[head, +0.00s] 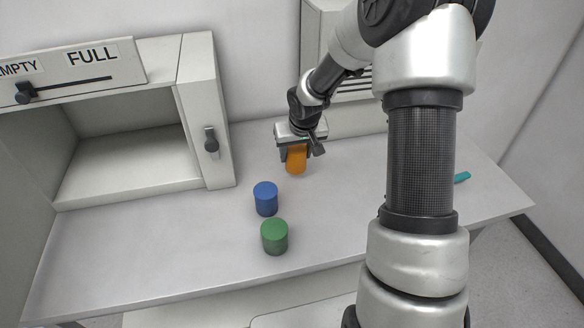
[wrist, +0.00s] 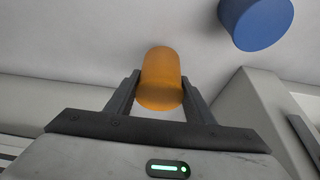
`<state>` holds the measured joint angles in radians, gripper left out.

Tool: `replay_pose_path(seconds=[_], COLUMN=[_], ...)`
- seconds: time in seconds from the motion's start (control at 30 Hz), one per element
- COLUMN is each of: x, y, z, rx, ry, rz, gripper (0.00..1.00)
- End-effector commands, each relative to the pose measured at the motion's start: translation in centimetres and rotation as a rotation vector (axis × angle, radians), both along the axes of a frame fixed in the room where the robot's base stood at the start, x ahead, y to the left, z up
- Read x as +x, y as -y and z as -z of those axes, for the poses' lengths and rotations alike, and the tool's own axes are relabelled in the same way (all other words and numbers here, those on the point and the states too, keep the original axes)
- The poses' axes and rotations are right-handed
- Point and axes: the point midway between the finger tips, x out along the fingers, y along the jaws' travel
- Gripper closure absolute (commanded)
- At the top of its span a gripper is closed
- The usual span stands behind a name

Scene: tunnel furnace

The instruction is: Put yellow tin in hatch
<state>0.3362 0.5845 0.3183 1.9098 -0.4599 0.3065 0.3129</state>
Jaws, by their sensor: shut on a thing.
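The yellow tin (head: 296,159), orange-yellow in the picture, is held between the fingers of my gripper (head: 295,150). In the wrist view the tin (wrist: 161,80) sits between the two dark fingers of my gripper (wrist: 161,90), one on each side. I cannot tell whether the tin is lifted or touches the table. The hatch (head: 130,185) is the open box at the left, with its front open. My gripper is to the right of the hatch, beyond its side panel.
A blue tin (head: 266,199) and a green tin (head: 275,237) stand on the white table (head: 180,255) in front of the gripper. A panel with a dark handle (head: 211,142) borders the hatch. A teal object (head: 461,177) lies at the right. The front left of the table is clear.

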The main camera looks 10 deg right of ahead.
Motion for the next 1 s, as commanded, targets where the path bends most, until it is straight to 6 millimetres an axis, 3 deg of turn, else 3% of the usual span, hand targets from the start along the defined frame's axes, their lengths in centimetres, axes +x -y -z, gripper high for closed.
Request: replay_pose_path(seconds=[0.4,0.8,0.83,0.9,1.0], x=[0.0,0.1,0.0,0.0,0.0], y=[-0.1,0.0,0.0,0.0,0.0], z=[4.6,5.2,5.1,5.1,5.1], rx=[0.0,0.0,0.0,0.0,0.0], ry=[0.0,0.003,0.002,0.002,0.001], rz=[-0.001,0.0,0.0,0.0,0.0], gripper=[0.83,0.83,0.47,0.35,0.33])
